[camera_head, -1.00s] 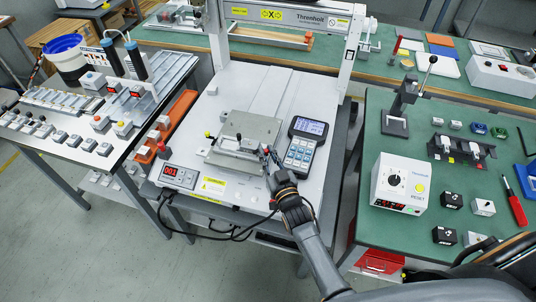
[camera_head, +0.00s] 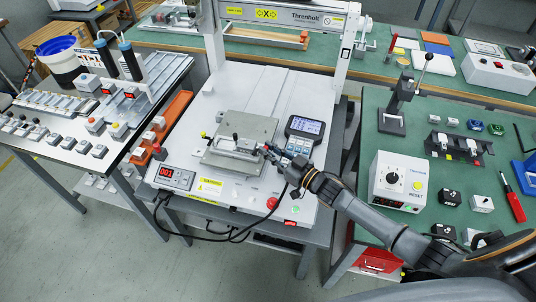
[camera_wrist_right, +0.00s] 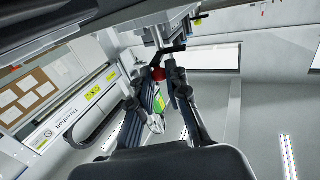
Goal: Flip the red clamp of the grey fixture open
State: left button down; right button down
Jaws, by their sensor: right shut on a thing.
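The grey fixture (camera_head: 222,161) sits on the white bed of the gantry machine, with a flat plate and a bar along its top. My right gripper (camera_head: 264,149) is at the fixture's right end, with its arm coming in from the lower right. In the right wrist view a small red piece (camera_wrist_right: 158,74), seemingly the clamp's red tip, sits between the fingertips of my right gripper (camera_wrist_right: 167,72), which is shut on it. The fingers hide most of the clamp in the head view, so its angle cannot be told. My left gripper is in neither current view.
A grey handheld pendant (camera_head: 306,128) lies just right of the fixture, close to my right gripper. A display box (camera_head: 171,176) and a red button (camera_head: 272,203) are on the machine's front edge. The gantry post (camera_head: 345,60) stands behind right. The bed behind the fixture is clear.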

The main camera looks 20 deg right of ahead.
jog(key=shift+w+d+n+g+y+b, duration=0.2)
jog(key=shift+n+g+y+b, duration=0.4)
jog(key=shift+y, duration=0.15)
jog(key=shift+w+d+n+g+y+b, duration=0.2)
jog(key=shift+n+g+y+b, duration=0.35)
jog(key=shift+y, duration=0.2)
jog(key=c, duration=1.3)
grip_release()
jog(key=shift+r, duration=0.1)
notch_tip(320, 180, up, 10)
